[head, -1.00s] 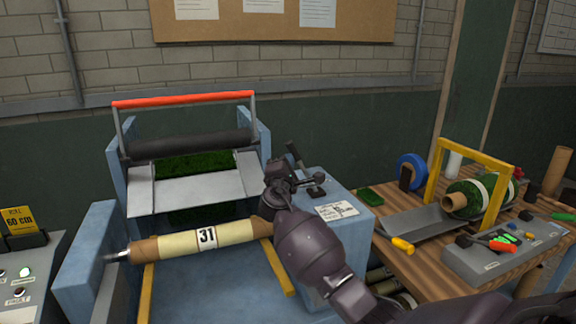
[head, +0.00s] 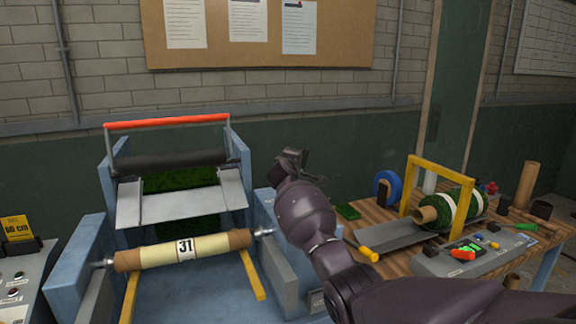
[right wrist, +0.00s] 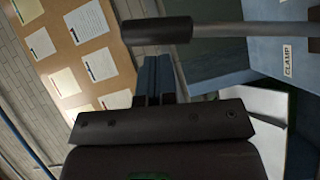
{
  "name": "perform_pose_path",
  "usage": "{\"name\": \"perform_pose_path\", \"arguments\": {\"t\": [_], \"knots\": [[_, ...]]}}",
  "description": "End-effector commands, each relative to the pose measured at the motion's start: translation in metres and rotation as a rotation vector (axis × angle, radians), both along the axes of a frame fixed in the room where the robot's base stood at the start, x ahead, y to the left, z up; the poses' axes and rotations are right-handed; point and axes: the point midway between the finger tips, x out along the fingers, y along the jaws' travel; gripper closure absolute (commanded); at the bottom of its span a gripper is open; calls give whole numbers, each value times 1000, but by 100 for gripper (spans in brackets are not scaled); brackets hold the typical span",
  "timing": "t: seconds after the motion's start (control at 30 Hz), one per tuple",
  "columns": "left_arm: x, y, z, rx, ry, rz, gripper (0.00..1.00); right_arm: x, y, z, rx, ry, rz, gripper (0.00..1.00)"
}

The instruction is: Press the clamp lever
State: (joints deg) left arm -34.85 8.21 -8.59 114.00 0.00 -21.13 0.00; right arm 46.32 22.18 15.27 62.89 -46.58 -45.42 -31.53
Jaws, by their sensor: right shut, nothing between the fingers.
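The clamp lever shows in the right wrist view as a black grip (right wrist: 157,29) on a grey rod. A blue surface with a CLAMP label (right wrist: 288,58) is beside the rod. My right gripper (right wrist: 152,62) is shut and empty, its fingertips just short of the grip in that picture; I cannot tell whether they touch. In the head view my right gripper (head: 293,156) is raised over the blue housing (head: 268,203) right of the roller machine, and the lever cannot be made out behind it. My left gripper is not in view.
A roll marked 31 (head: 185,248) lies across the blue machine, below an orange-topped frame (head: 166,121). A notice board (head: 260,55) hangs behind.

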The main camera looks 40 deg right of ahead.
Motion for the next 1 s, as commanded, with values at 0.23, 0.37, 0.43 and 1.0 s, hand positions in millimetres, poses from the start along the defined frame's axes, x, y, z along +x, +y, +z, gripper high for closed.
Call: {"name": "perform_pose_path", "arguments": {"t": [0.23, 0.37, 0.43, 1.0], "knots": [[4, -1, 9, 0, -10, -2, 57, -6, -31, -4, -5, 2, -1, 100], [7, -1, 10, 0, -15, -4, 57, -9, -41, -7, -4, 3, 0, 100], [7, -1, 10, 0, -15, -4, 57, -10, -46, -9, -5, 4, -1, 100], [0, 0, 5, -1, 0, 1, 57, -13, -58, -13, -5, 5, -4, 100]]}}
